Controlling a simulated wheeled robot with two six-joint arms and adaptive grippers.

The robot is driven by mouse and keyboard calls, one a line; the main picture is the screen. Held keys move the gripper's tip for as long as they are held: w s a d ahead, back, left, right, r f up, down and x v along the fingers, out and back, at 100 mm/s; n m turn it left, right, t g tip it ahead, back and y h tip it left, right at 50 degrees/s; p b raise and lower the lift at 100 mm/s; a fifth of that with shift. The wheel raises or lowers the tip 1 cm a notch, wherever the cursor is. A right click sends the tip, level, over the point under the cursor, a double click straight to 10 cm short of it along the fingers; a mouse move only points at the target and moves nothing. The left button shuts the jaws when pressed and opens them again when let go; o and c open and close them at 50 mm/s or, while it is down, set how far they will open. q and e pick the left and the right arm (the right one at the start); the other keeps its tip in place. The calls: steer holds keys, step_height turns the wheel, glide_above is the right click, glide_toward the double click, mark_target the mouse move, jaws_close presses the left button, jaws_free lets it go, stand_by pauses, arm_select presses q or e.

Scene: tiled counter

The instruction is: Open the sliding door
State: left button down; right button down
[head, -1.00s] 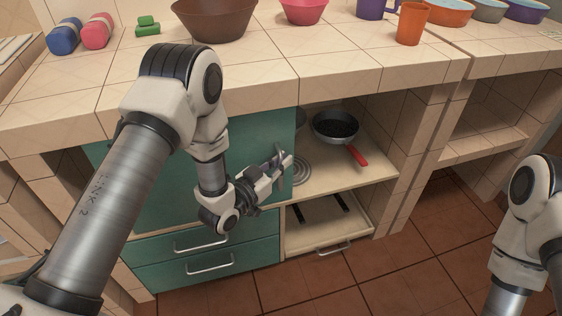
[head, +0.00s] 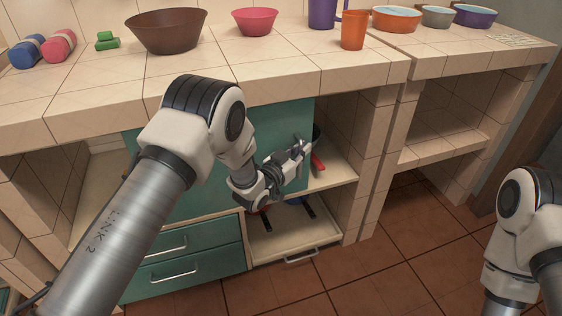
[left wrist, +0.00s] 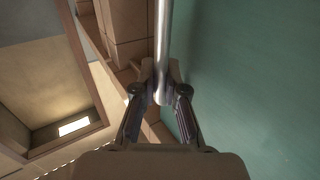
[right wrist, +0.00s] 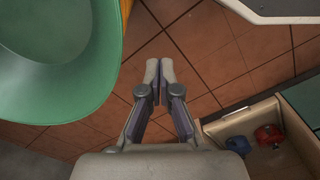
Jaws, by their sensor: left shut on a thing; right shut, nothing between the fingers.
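My left gripper (head: 302,152) is at the door's right side. In the left wrist view, my left gripper (left wrist: 160,85) is shut around the silver bar handle (left wrist: 163,35), beside the teal door face (left wrist: 250,80). My right gripper (right wrist: 158,72) is shut and empty in the right wrist view, above the floor; in the head view only its arm shows.
Teal drawers (head: 170,248) sit below the door, and a pull-out tray (head: 295,240) beside them. A red pan handle (head: 317,162) shows right of the door. Bowls and cups line the counter. A green curved object (right wrist: 60,50) is close to my right gripper.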

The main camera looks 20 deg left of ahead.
arm_select(q)
steer(key=w+d+b, duration=0.4)
steer(key=w+d, duration=0.5)
steer(key=d, duration=0.5)
steer(key=shift+w+d+f+b, duration=0.15)
steer(key=shift+w+d+b, duration=0.2)
steer(key=c, duration=1.5)
jaws_free()
steer(key=v, duration=1.2)
